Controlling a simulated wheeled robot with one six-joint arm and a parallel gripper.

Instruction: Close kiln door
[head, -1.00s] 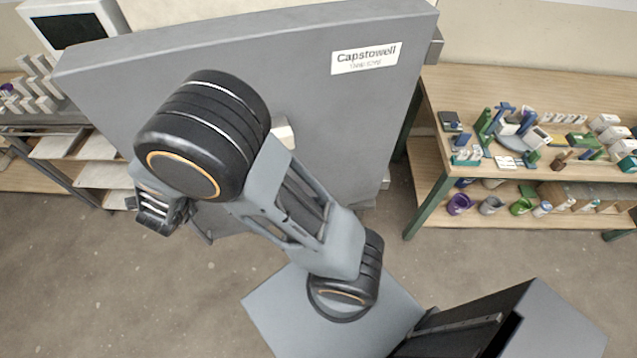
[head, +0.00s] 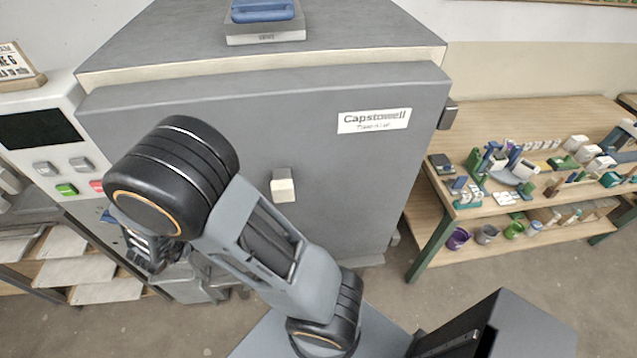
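The kiln door (head: 345,190) is a broad grey slab with a "Capstowell" label at its upper right, across the front of the grey kiln (head: 180,35). A pale block handle (head: 283,187) sticks out near its middle. A cream strip shows between the door's top edge and the kiln top; I cannot tell whether the door is fully seated. My gripper (head: 148,252) is at the door's lower left, left of and below the handle, partly hidden by my wrist. I cannot tell whether its fingers are open or touching the door.
A control panel (head: 92,135) with a dark screen and coloured buttons stands left of the kiln. Below it is a rack with pale shelves (head: 75,270). A wooden workbench (head: 540,115) with small items and buckets stands at right. Some floor (head: 470,275) is clear between kiln and workbench.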

